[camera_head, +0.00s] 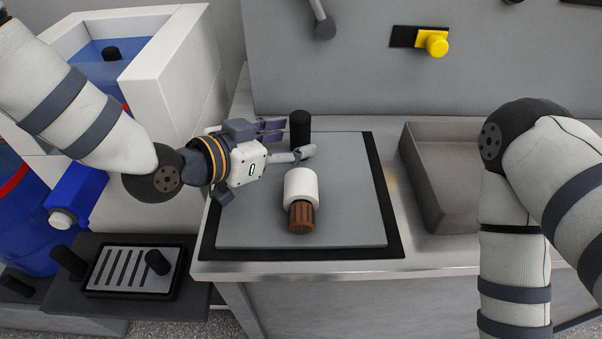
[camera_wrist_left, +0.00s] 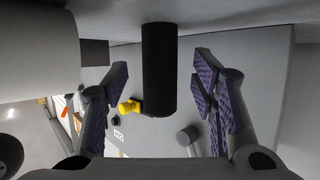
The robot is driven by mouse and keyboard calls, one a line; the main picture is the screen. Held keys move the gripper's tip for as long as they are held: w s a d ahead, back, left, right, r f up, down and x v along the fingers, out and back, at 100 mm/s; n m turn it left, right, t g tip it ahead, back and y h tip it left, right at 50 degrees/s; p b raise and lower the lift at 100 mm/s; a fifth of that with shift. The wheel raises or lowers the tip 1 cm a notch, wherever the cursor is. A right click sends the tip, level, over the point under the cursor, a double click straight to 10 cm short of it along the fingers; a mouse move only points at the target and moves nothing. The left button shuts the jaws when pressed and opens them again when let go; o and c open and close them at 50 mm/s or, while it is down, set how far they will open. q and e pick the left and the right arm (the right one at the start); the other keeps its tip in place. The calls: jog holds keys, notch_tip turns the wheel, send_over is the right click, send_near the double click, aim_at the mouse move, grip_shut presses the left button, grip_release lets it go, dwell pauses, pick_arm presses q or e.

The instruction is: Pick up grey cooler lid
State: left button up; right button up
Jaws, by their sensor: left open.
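The grey lid (camera_head: 250,220) is a flat grey panel with a dark border, lying on the counter. A black upright post (camera_head: 300,125), seemingly its handle, stands at its far edge. In the left wrist view the post (camera_wrist_left: 159,70) appears between the fingers, with space on both sides. My left gripper (camera_head: 291,141) is open and comes in from the left, low over the lid, its fingers pointing at the post. I cannot tell whether the post is fully between them. My right arm shows at the right, but its gripper is outside the frame.
A white cylinder (camera_head: 301,186) with a brown ribbed end (camera_head: 301,217) sits on the lid, close to my left gripper. An empty grey basin (camera_head: 425,185) is to the right. A white open box (camera_head: 175,65) and a drip tray (camera_head: 133,270) stand left.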

pick_arm(q)
jog(key=x, duration=0.3)
jog(key=shift+w+d+f, duration=0.1)
jog(key=shift+f, duration=0.1)
jog(key=shift+r, duration=0.1)
jog(key=shift+c, duration=0.2)
grip_shut()
jog(key=shift+r, duration=0.1)
